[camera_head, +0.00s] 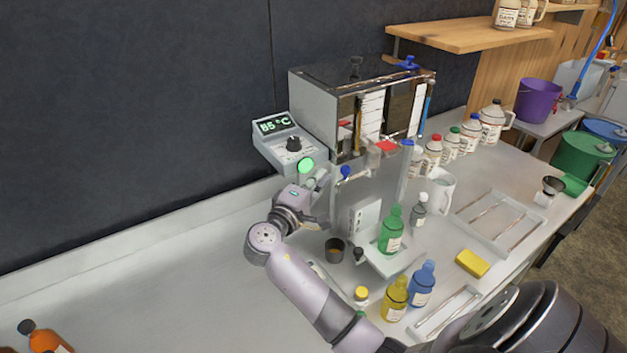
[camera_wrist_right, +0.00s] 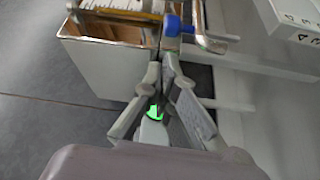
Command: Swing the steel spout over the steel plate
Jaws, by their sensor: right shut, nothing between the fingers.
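The steel spout (camera_wrist_right: 207,38) is a short bent pipe beside a blue knob (camera_wrist_right: 175,26) at the evaporator's lower edge. In the head view the blue knob (camera_head: 345,171) sits just right of my right gripper (camera_head: 320,182). In the wrist view my right gripper (camera_wrist_right: 166,62) is shut and empty, its tips close to the knob; I cannot tell if they touch it. A flat steel plate (camera_head: 378,264) with a green bottle (camera_head: 391,229) on it juts out below and right of the spout; I cannot tell whether it is the task's plate. My left gripper is out of view.
The evaporator box (camera_head: 315,103) stands at the wall, beside a controller (camera_head: 287,146) reading 85 °C with a green lamp (camera_head: 306,165). A dark cup (camera_head: 335,250), yellow bottle (camera_head: 394,299) and blue bottle (camera_head: 422,284) stand in front. The counter's left is mostly clear.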

